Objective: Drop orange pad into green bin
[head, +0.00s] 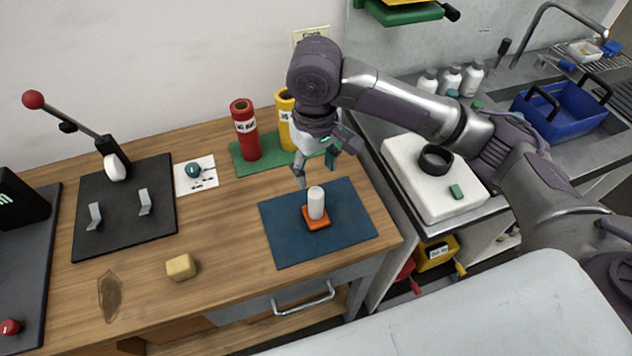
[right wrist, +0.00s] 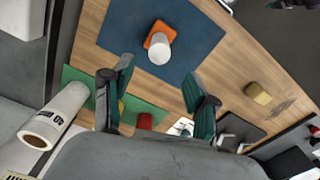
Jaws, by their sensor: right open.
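The orange pad (head: 319,224) lies on a dark blue mat (head: 283,247) on the wooden worktop. A white cylinder (head: 316,203) stands upright on the pad and covers its middle. In the right wrist view, the pad (right wrist: 156,34) shows partly behind the cylinder (right wrist: 160,50). My right gripper (head: 320,166) is open and empty, above and just behind the cylinder, apart from it. Its two fingers also show in the right wrist view (right wrist: 158,82). My left gripper is out of view. I cannot make out a green bin in either view.
Red (head: 244,128) and yellow (head: 285,108) rolls stand on a green mat (head: 245,162) behind the gripper. A lever press (head: 108,150) is at left, a tan block (head: 181,267) in front. A blue bin (head: 565,110) sits by the sink, a yellow bin (head: 437,252) below the counter.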

